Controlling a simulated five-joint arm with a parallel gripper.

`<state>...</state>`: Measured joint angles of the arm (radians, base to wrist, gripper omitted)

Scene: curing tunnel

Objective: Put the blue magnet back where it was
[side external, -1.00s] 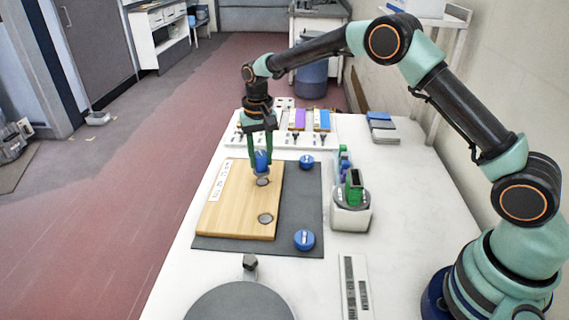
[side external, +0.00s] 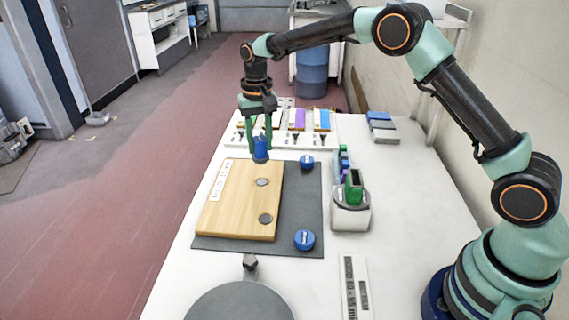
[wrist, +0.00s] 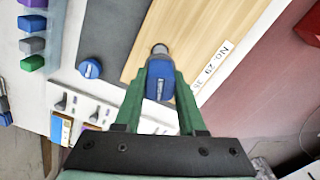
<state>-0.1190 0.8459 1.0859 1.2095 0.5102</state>
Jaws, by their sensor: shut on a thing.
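My gripper (side external: 261,148) is shut on the blue magnet (side external: 261,155), at the far end of the wooden board (side external: 235,205). The magnet also shows between the fingers in the wrist view (wrist: 159,84). A small grey piece shows just beyond it there; I cannot tell whether it belongs to the magnet or the board. The magnet appears above the surface, but its exact height is unclear.
The board lies on a dark grey mat (side external: 300,205). Two blue round pieces, far (side external: 306,161) and near (side external: 304,239), sit right of the board. A white holder with a green piece (side external: 352,205) stands farther right. Colored items (side external: 298,120) lie behind.

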